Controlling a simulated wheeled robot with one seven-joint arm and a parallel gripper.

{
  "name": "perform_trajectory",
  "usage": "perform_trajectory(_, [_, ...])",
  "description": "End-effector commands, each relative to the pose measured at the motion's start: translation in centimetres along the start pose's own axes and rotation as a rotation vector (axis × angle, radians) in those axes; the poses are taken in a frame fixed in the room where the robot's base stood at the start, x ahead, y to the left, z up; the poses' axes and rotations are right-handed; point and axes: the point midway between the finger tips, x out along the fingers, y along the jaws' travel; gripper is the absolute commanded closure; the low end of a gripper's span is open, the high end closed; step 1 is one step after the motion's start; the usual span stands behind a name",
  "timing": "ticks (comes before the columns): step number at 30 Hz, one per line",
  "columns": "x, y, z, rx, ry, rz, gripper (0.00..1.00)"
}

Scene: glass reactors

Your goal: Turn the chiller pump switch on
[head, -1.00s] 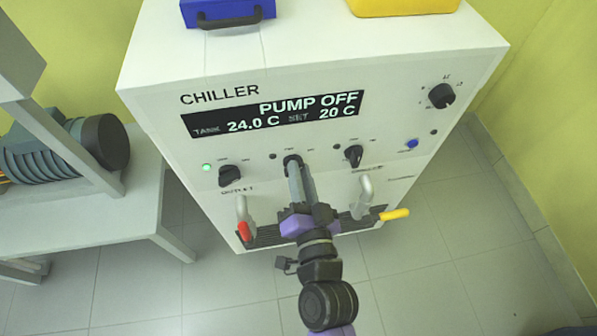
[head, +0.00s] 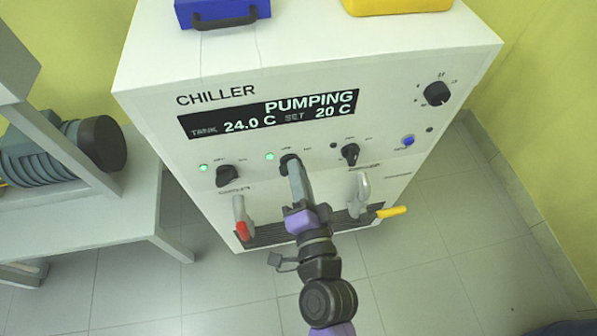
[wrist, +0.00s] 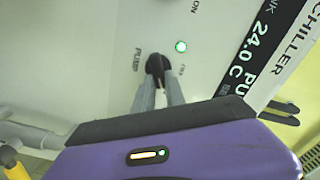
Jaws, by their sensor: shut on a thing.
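The white chiller (head: 300,60) stands ahead of me, and its display (head: 270,114) reads PUMPING, tank 24.0 C, set 20 C. The black pump switch (head: 287,162) is the middle knob of the row below the display. A green lamp (head: 270,156) is lit just left of it; the lamp also shows in the wrist view (wrist: 181,46). My gripper (head: 293,168) is shut on the pump switch. In the wrist view the two grey fingers (wrist: 158,82) meet at the black knob (wrist: 156,66), beside the PUMP label; the fingertips partly cover it.
A left knob (head: 228,175) with a lit green lamp and a right knob (head: 350,152) flank the switch. Below are a red-handled valve (head: 242,230) and a yellow-handled valve (head: 391,211). A blue case (head: 225,12) and a yellow thing (head: 397,5) sit on top.

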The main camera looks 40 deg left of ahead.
Motion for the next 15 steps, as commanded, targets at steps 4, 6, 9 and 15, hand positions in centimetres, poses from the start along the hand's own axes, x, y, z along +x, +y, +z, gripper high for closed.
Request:
perform_trajectory(4, [-0.05,0.12,-0.04,0.003,0.001,0.002,1.00])
perform_trajectory(6, [-0.05,0.12,-0.05,0.003,0.001,0.002,0.81])
perform_trajectory(9, [-0.04,0.11,-0.03,0.002,0.001,0.002,0.63])
perform_trajectory(15, [-0.02,0.06,-0.02,0.001,0.001,0.001,0.63])
